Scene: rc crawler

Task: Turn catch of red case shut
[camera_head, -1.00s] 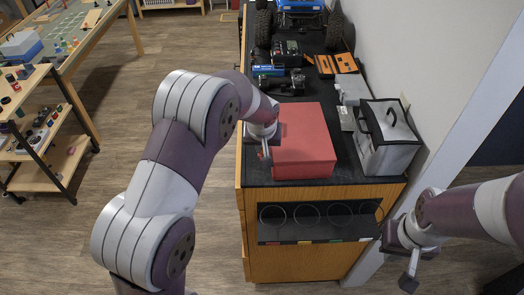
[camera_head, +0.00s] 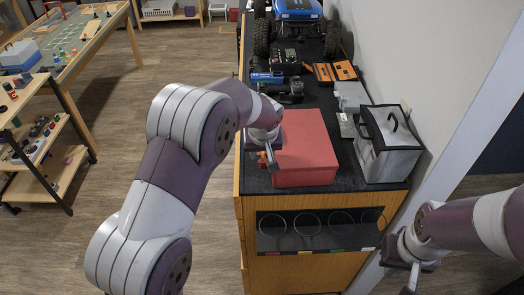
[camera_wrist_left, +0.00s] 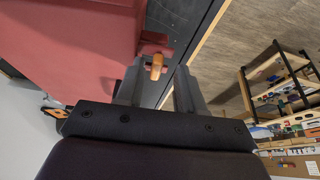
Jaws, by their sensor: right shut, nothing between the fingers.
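The red case (camera_head: 307,148) sits on the black top of the wooden cabinet with its lid down. Its orange catch (camera_wrist_left: 156,66) shows on the case's side in the left wrist view. In the head view, a small orange bit (camera_head: 262,158) shows beside my left gripper (camera_head: 270,160), at the case's left side. In the left wrist view, my left gripper (camera_wrist_left: 160,82) is open, with its fingers on either side of the catch. I cannot tell whether either finger touches it. My right gripper (camera_head: 413,280) is shut and empty, low at the right, clear of the cabinet.
A grey-and-black bag (camera_head: 388,145) stands right of the case, near the wall. Behind are a black drill (camera_head: 284,90), an orange-and-black tool case (camera_head: 336,72) and a blue crawler truck (camera_head: 297,12). The floor left of the cabinet (camera_head: 190,75) is clear.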

